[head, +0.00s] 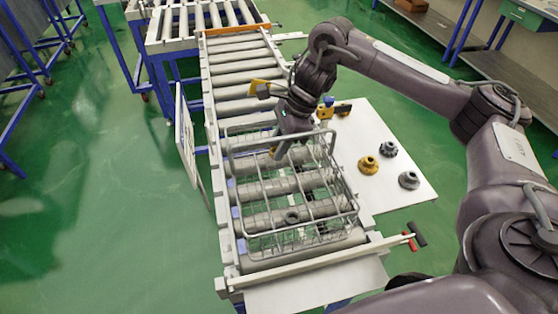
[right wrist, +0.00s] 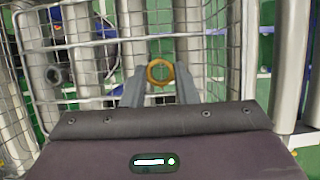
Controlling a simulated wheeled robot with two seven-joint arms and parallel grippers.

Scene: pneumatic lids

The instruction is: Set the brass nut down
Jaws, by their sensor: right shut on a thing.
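The brass nut (right wrist: 160,71) is a yellow ring held between the fingertips of my right gripper (right wrist: 160,84) in the right wrist view. In the head view my right gripper (head: 280,150) points down over the far part of a wire basket (head: 258,243); the nut is hard to make out there. The basket stands on the roller conveyor. A dark grey nut (head: 292,216) lies in its near part, and a grey ring also shows in the right wrist view (right wrist: 54,75). My left gripper is not in view.
A white side table (head: 400,206) right of the conveyor carries a brass flanged part (head: 368,165), a dark one (head: 388,149) and a grey one (head: 409,180). A yellow and blue item (head: 325,108) stands at its far end. A bar with red and black handles (head: 412,240) crosses the conveyor's near end.

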